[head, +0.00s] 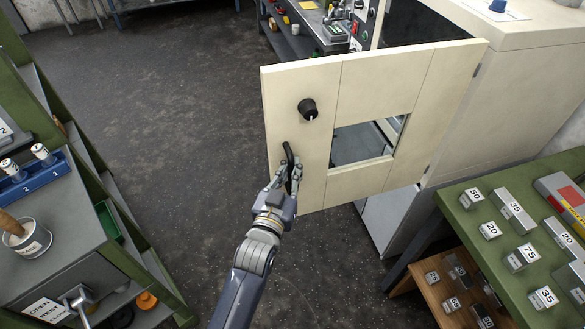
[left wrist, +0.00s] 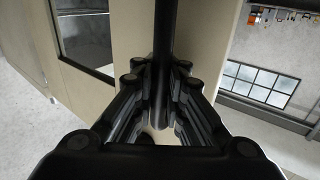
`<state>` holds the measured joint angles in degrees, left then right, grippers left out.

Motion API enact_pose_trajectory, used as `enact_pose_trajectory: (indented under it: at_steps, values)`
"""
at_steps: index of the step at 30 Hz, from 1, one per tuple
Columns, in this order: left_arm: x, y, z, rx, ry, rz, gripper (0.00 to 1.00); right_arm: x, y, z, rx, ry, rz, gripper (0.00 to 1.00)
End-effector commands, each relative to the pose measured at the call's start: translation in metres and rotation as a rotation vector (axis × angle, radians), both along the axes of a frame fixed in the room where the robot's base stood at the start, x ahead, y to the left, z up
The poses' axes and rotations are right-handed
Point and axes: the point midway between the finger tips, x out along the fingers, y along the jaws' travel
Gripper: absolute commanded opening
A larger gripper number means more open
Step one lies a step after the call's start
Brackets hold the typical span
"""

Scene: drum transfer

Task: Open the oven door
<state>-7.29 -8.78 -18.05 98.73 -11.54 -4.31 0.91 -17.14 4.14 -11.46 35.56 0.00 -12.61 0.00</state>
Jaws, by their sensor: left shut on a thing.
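The cream oven door (head: 385,85) is swung open from the cream oven (head: 520,105) and hinged on its right edge. It has a window (head: 362,143), a black knob (head: 308,109) and a black handle (head: 289,158) near its free edge. My left gripper (head: 287,178) is shut on the handle. In the left wrist view the handle (left wrist: 163,40) runs upright between the fingers (left wrist: 160,95), with the door (left wrist: 120,85) behind it. The door hides much of the oven's front. My right gripper is not in view.
A green bench (head: 490,240) with several numbered weights stands at the right, close to the oven. A grey and green cart (head: 70,240) stands at the left. A workbench (head: 300,45) is behind the door. The dark floor (head: 185,110) between is clear.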

Motion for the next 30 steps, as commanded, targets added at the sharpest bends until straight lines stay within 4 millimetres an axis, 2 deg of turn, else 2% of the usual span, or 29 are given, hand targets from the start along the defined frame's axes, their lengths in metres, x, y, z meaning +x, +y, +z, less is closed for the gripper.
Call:
enact_pose_trajectory:
  at_steps: [4, 6, 8, 20, 25, 30]
  values:
    - [0.001, 0.005, -0.001, 0.005, -0.001, 0.007, 0.0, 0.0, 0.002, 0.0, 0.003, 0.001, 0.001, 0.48]
    - [0.001, 0.004, -0.001, 0.004, 0.0, 0.007, 0.2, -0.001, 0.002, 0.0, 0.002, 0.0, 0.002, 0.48]
    - [0.001, 0.004, -0.001, 0.004, 0.0, 0.006, 0.32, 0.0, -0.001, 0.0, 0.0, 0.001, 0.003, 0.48]
    - [-0.003, 0.002, -0.001, 0.001, 0.002, 0.002, 0.32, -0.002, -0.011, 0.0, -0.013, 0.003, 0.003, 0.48]
    - [-0.024, 0.009, -0.002, 0.0, 0.003, 0.002, 0.32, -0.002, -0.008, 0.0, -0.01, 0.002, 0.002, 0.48]
    - [-0.057, 0.019, -0.002, 0.001, 0.004, 0.002, 0.32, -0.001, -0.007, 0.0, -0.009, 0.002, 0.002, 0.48]
